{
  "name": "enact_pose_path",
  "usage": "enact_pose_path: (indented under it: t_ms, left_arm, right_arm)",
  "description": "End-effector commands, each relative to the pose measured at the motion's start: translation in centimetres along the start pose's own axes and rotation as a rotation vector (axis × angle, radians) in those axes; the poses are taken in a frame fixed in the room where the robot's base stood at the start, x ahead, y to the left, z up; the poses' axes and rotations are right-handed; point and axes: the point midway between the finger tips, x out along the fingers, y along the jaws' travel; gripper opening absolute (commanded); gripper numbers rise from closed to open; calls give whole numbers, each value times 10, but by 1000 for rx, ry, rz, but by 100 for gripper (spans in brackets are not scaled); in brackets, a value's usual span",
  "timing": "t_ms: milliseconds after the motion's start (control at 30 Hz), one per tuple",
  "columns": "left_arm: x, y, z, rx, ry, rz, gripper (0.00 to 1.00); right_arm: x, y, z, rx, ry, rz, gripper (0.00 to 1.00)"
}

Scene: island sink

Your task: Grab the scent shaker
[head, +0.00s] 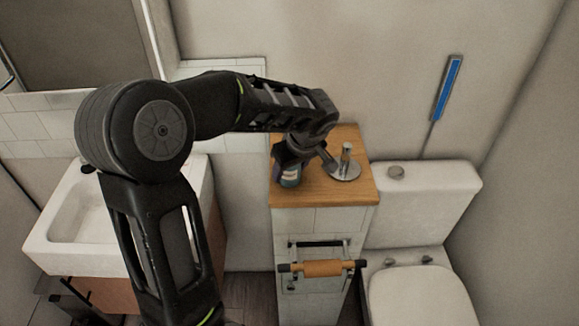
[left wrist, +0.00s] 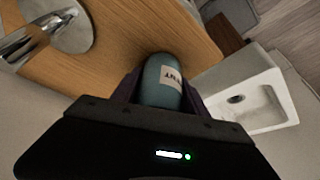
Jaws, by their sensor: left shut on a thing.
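The scent shaker is a teal bottle with a white label (left wrist: 163,82). In the left wrist view it sits between the two dark fingers of my left gripper (left wrist: 160,95), which is shut on it. In the head view the bottle (head: 290,177) shows partly below my left gripper (head: 292,160), at the left side of the wooden cabinet top (head: 325,193). The gripper and wrist hide much of it. I cannot tell whether its base touches the wood. My right gripper is not in view.
A chrome fixture with a round base (head: 345,168) stands on the wooden top, right of the bottle. A white sink (head: 70,245) is at the left and a toilet (head: 420,290) at the right. A wooden-handled roll holder (head: 322,268) sticks out from the cabinet front.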

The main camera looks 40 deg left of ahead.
Motion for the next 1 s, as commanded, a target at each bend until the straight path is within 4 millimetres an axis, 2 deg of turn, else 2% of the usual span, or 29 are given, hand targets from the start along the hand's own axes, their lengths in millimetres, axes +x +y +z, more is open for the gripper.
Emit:
enact_pose_path:
  t_ms: [67, 400, 733, 867, 1000]
  left_arm:
    - [0, 0, 0, 0, 0, 0, 32]
    - [0, 0, 0, 0, 0, 0, 4]
    - [-4, 1, -2, -1, 2, 3, 4]
    - [-17, 1, -8, -2, 3, 5, 4]
    - [-41, 2, -18, -3, 4, 6, 4]
  right_arm:
    - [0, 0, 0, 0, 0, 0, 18]
    - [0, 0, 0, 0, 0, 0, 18]
    - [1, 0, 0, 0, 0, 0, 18]
    - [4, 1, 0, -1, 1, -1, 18]
    - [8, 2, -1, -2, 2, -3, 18]
